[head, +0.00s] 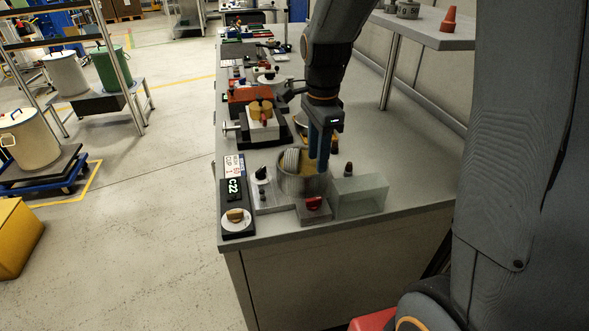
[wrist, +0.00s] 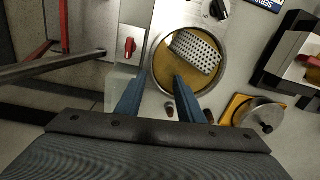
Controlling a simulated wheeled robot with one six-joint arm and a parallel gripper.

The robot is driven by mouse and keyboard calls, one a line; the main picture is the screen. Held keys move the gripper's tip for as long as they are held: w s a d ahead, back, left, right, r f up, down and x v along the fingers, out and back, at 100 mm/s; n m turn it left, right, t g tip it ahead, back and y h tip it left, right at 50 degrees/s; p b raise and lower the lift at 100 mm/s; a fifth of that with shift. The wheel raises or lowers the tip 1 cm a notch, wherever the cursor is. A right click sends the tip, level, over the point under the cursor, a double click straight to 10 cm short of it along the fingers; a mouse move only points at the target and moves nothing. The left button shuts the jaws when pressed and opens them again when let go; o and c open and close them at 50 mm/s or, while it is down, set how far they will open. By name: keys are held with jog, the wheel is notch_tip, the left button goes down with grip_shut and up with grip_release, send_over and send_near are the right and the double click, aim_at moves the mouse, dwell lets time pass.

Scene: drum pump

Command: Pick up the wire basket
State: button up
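The wire basket appears to be the perforated silver metal piece (wrist: 194,55) in the wrist view. It lies tilted inside a round metal vessel (wrist: 152,74) with a yellow-brown bottom or fill. In the head view a pale ribbed part (head: 290,160) shows at the left inside the same vessel (head: 299,187). My gripper (head: 318,165) points down at the vessel's right side in the head view. In the wrist view its two blue fingers (wrist: 158,88) are spread, with nothing between them. The right fingertip overlaps the vessel's near rim; the left one is outside it.
A red knob (head: 314,202) on a grey box and a translucent block (head: 362,196) stand in front of the vessel. A black panel marked C22 (head: 234,208) lies at the bench's left edge. A yellow-based round pot (wrist: 262,115) is at the right in the wrist view.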

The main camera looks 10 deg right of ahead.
jog(key=w+m, duration=0.3)
jog(key=m, duration=0.1)
jog(key=shift+w+f+m, duration=0.1)
jog(key=shift+w+m, duration=0.15)
jog(key=shift+m, duration=0.25)
jog(key=shift+f+p, duration=0.95)
jog(key=shift+f, duration=2.8)
jog(key=shift+c, duration=0.2)
grip_shut()
